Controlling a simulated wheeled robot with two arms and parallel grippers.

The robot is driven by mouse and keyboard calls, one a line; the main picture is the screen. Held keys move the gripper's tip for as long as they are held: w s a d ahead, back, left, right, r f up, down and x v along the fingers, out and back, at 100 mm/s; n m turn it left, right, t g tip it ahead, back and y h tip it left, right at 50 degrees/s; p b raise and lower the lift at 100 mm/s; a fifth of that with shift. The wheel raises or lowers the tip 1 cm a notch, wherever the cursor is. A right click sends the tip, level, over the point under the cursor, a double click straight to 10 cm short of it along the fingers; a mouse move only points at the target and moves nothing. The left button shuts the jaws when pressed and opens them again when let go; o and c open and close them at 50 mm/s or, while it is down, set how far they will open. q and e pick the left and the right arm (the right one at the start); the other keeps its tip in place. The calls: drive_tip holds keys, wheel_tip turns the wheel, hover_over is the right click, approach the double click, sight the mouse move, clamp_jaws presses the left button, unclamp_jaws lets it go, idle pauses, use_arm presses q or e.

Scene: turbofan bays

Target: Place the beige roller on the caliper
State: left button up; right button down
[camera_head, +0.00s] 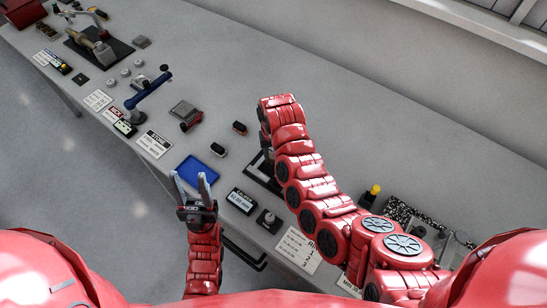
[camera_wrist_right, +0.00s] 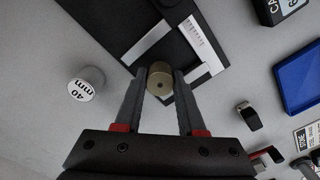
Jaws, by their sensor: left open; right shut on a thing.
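The beige roller (camera_wrist_right: 159,81) is a short cylinder with a small centre hole, pinched between the two fingers of my right gripper (camera_wrist_right: 160,88). What looks like the caliper (camera_wrist_right: 203,45), a silver piece with a marked scale on a black base, lies just beyond the roller in the right wrist view. I cannot tell whether the roller touches it. In the head view the caliper (camera_head: 262,169) is partly hidden by my right arm, which also hides the right gripper's fingers and the roller. My left gripper (camera_head: 190,187) is open and empty, near the blue tray.
A grey cylinder marked 40 mm (camera_wrist_right: 86,83) stands beside the caliper. The blue tray (camera_head: 200,171), a black display box (camera_head: 241,201) and small dark pieces (camera_head: 218,151) lie nearby. A blue stand (camera_head: 147,88) is farther left. The bench's back strip is clear.

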drive_tip(key=shift+f+p, duration=0.35)
drive_tip(key=shift+f, duration=0.8)
drive_tip(key=shift+f, duration=0.1)
drive_tip(key=shift+f, duration=0.15)
drive_tip(key=c, duration=0.8)
unclamp_jaws()
